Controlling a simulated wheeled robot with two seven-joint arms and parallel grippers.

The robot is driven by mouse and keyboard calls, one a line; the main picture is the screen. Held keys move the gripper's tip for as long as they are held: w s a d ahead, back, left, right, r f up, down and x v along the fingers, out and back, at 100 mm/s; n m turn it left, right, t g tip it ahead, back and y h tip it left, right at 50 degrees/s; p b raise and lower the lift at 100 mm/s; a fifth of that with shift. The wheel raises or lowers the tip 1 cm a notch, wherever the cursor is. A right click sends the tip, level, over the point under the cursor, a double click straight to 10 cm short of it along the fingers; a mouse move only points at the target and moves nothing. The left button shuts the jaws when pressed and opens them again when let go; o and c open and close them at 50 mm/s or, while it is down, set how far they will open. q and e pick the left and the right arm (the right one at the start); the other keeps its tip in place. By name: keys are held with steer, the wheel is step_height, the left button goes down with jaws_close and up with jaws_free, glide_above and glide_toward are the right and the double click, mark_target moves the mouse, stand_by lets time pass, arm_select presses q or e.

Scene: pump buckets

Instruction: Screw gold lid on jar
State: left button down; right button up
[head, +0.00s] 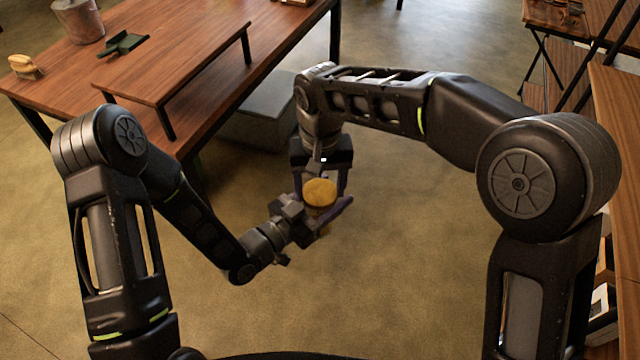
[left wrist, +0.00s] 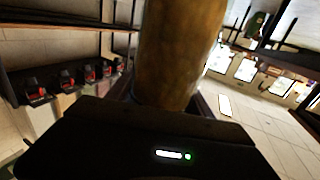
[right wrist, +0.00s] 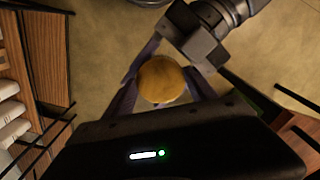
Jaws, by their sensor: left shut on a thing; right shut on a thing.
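The gold lid (head: 320,191) is a round yellow disc at the top of the jar (head: 322,212), in mid-air in front of me. In the right wrist view the lid (right wrist: 162,80) sits between my right fingers and hides most of the jar. My right gripper (head: 321,184) is shut on the lid from above. My left gripper (head: 328,213) is shut on the jar from the side. The left wrist view shows a brownish-gold jar wall (left wrist: 178,50) close up. I cannot tell how tightly the lid sits.
A wooden table (head: 235,75) with a raised shelf stands at the back left. On it are a metal bucket (head: 78,20), a dark green tray (head: 122,45) and a brush (head: 24,66). A grey box (head: 265,115) is on the floor. Open floor lies below my grippers.

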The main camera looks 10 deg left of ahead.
steer(key=shift+f, duration=0.15)
steer(key=m, duration=0.5)
steer(key=shift+a, duration=0.1)
steer(key=m, duration=1.1)
steer(key=shift+w+a, duration=0.1)
steer(key=shift+a, duration=0.05)
steer(key=m, duration=0.6)
steer(key=shift+w+m, duration=0.1)
steer(key=shift+m, duration=0.3)
